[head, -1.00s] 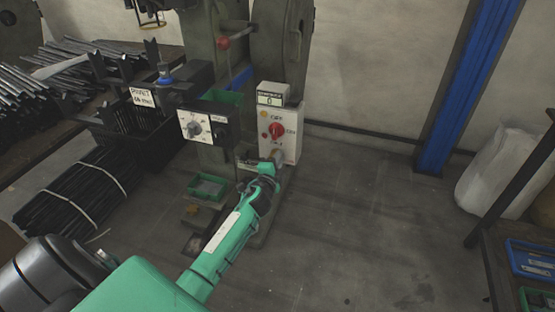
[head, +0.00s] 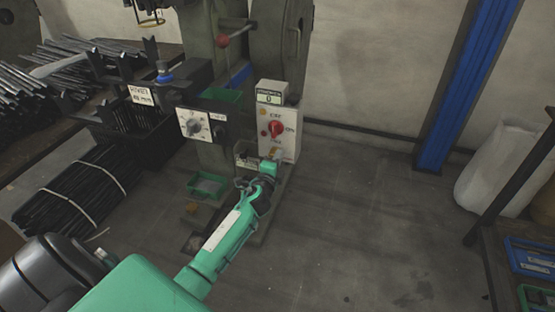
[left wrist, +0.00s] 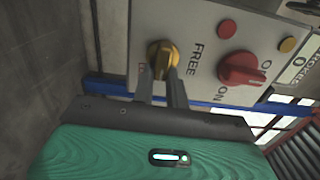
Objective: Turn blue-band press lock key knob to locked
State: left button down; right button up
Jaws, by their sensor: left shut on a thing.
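The press (head: 275,45) with a blue band (head: 240,76) carries a white control box (head: 291,145) on its right side. The yellow lock key knob (left wrist: 163,53) sits on the box's face in the left wrist view, beside the printed word FREE. A label on its other side is mostly hidden. My left gripper (head: 270,165) is at the lower part of the box in the head view. In the left wrist view its two fingers (left wrist: 162,80) are shut on the knob, one on each side. My right gripper is not in view.
A red switch (head: 276,129) sits above the knob and shows in the left wrist view too. A dial panel (head: 194,125) is to the left. A green tray (head: 207,184) stands below it. The floor to the right is clear up to a white sack (head: 497,170).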

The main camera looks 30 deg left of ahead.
pick_arm(q)
jog(key=c, duration=1.4)
grip_release()
